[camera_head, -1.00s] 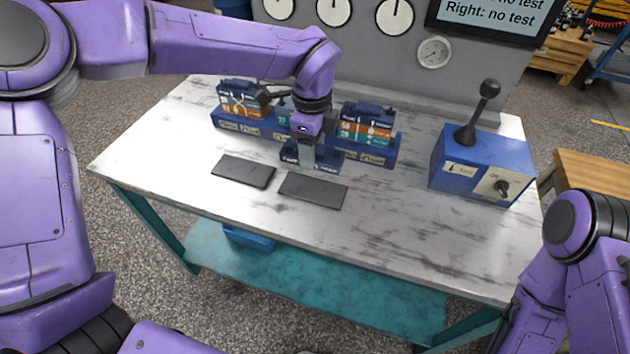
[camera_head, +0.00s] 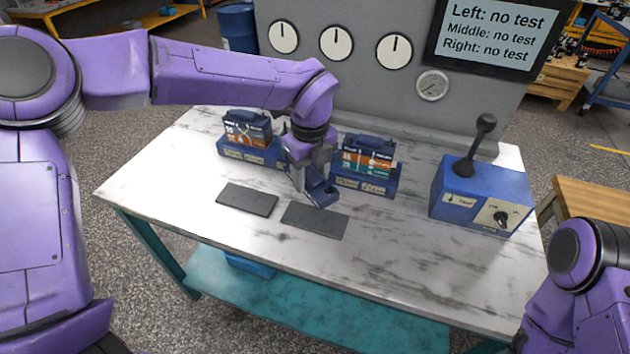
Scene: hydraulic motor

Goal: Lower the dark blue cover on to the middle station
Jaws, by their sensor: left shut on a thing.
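My left gripper (camera_head: 308,180) is shut on the dark blue cover (camera_head: 321,194). It holds the cover at a slant in front of the row of stations, above the two dark plates. The middle station is mostly hidden behind my gripper and wrist, so I cannot tell how the cover stands to it. The left station (camera_head: 250,149) and the right station (camera_head: 364,183) each carry a block with a dark blue top and orange and teal faces. My right arm shows at the lower right, but its gripper is out of view.
Two dark flat plates (camera_head: 247,199) and (camera_head: 315,220) lie on the marbled table (camera_head: 400,250). A blue lever box (camera_head: 480,196) stands at the right. A grey panel with gauges (camera_head: 355,85) and a screen (camera_head: 490,35) rises behind. The table's front is clear.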

